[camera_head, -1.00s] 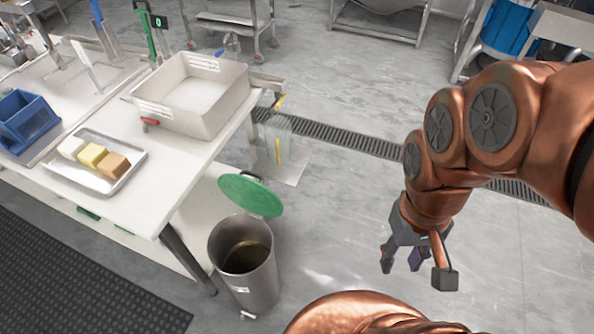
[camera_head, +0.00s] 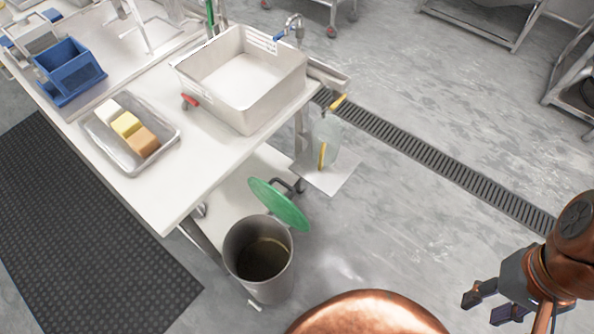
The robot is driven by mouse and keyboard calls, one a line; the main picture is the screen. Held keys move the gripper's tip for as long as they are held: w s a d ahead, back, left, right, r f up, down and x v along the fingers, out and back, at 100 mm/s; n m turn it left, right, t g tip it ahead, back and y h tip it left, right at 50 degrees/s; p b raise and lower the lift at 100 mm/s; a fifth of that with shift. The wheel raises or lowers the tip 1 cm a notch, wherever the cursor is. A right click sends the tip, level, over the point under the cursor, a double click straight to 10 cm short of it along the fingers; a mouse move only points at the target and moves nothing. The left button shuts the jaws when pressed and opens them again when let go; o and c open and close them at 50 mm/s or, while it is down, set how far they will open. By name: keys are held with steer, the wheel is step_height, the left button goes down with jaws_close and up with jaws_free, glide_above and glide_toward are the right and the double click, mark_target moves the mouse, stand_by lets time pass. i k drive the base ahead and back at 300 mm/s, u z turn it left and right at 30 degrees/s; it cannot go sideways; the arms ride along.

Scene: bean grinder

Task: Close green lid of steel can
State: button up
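The steel can (camera_head: 262,276) stands upright on the floor beside the table's front right corner. Its mouth is open and the inside shows. The green lid (camera_head: 279,204) is raised and tilted at the can's back rim, near a dark hinge or handle part. My gripper (camera_head: 488,306) is at the lower right, well to the right of the can and apart from it. Its dark fingers are spread with nothing visible between them. Part of it is hard to make out at this angle.
The white table (camera_head: 185,190) bears a large steel basin (camera_head: 262,112), a tray (camera_head: 170,133) with several blocks and a blue bin (camera_head: 68,72). A clear container (camera_head: 325,140) stands behind the lid.

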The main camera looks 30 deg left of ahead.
mark_target(283, 207)
steer(key=i, duration=1.65)
steer(key=u, duration=3.75)
steer(key=k, duration=1.2)
steer(key=u, duration=0.75)
steer(key=i, duration=0.8)
steer(key=z, duration=0.35)
